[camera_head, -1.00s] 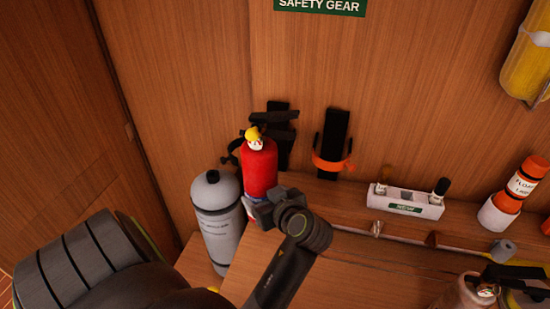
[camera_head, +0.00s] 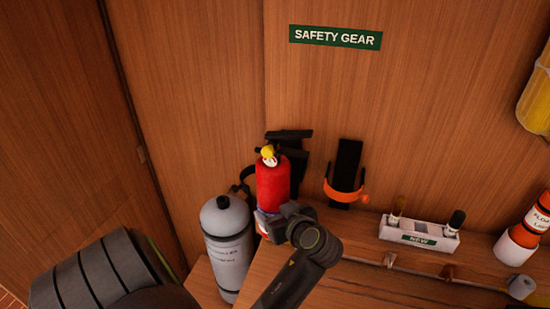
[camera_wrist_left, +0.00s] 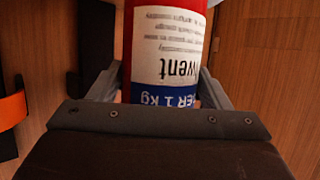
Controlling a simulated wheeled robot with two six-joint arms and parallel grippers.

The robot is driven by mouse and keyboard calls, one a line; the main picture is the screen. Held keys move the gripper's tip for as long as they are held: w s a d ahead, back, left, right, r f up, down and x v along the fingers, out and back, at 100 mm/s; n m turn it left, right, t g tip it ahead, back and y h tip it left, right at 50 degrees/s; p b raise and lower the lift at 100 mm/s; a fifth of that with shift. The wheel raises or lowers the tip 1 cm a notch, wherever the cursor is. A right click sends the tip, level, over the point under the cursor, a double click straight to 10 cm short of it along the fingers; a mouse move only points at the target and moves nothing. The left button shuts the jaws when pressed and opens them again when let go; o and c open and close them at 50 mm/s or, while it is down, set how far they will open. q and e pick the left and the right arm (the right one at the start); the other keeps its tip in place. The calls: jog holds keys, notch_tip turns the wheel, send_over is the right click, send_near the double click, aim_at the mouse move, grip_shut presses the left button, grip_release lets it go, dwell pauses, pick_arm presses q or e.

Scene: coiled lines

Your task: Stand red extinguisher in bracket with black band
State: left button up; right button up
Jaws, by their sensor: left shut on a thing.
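The red extinguisher (camera_head: 272,184), with a yellow piece at its neck and a black handle, is upright in front of the wall. My left gripper (camera_head: 275,222) is shut around its lower body. In the left wrist view the extinguisher (camera_wrist_left: 170,45) fills the space between the fingers (camera_wrist_left: 162,90), its label upside down. A black bracket (camera_head: 298,153) on the wall is partly hidden behind the extinguisher. A dark curved piece left of it, seemingly its black band, is partly covered. I cannot tell whether the extinguisher touches the bracket. My right gripper is not in view.
A grey cylinder (camera_head: 228,245) stands close left of the extinguisher. A second bracket with an orange band (camera_head: 345,192) is to the right. A white holder (camera_head: 418,233) marked NEW and an orange-and-white canister (camera_head: 525,235) stand further right along the wall.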

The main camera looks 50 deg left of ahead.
pick_arm(q)
jog(key=shift+w+a+f+b, duration=0.15)
jog(key=shift+w+a+b, duration=0.55)
jog(key=shift+w, duration=0.85)
jog(key=shift+w+a+f+b, duration=0.15)
jog(key=shift+w+a+b, duration=0.2)
jog(key=shift+w+a, duration=0.9)
jog(key=shift+w+a+f+b, duration=0.15)
jog(key=shift+w+a+b, duration=0.45)
jog(key=shift+w, duration=1.2)
jog(key=shift+d+f, duration=0.1)
jog(key=shift+f, duration=0.15)
jog(key=o, duration=1)
jog(key=shift+s, duration=0.1)
jog(key=o, duration=0.3)
jog(key=shift+o, duration=0.4)
jog(key=shift+s, duration=0.2)
